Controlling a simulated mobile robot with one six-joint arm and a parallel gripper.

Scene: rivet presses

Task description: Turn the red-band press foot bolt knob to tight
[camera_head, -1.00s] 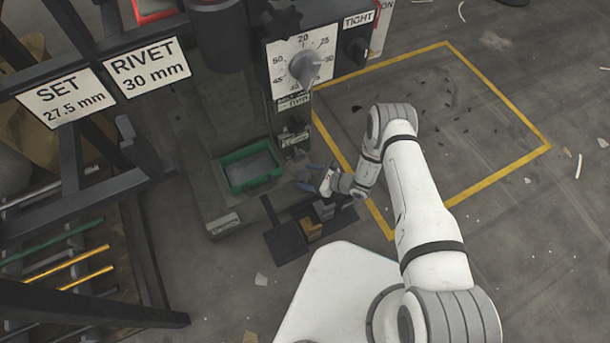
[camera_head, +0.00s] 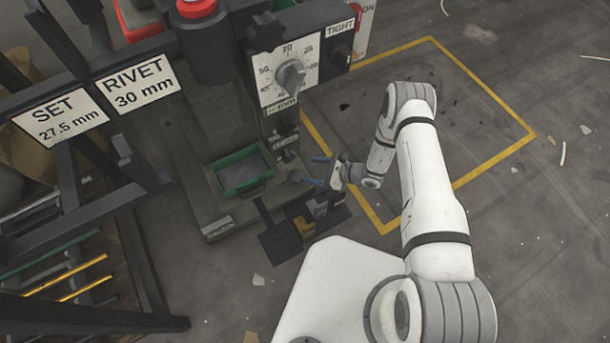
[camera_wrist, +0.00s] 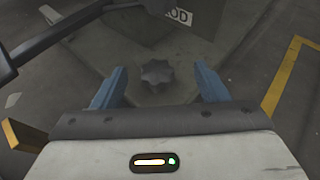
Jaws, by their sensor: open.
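The press (camera_head: 215,130) stands left of my arm, with a red piece (camera_head: 197,8) on its dark cylinder at the top of the head view. A dark star-shaped knob (camera_wrist: 157,76) sits low on the press foot in the wrist view, in the gap ahead of my fingers. My gripper (camera_head: 322,172) has blue fingers and is open beside the foot. In the wrist view my gripper (camera_wrist: 158,88) has one finger on either side of the knob's line, apart from it. The fingers hold nothing. I cannot read any marking at the knob.
A green tray (camera_head: 243,172) sits on the press. A dial plate (camera_head: 288,72), another dark star knob (camera_head: 265,32) and a TIGHT sign (camera_head: 340,28) are above. A dark pedal plate (camera_head: 282,243) lies on the floor.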

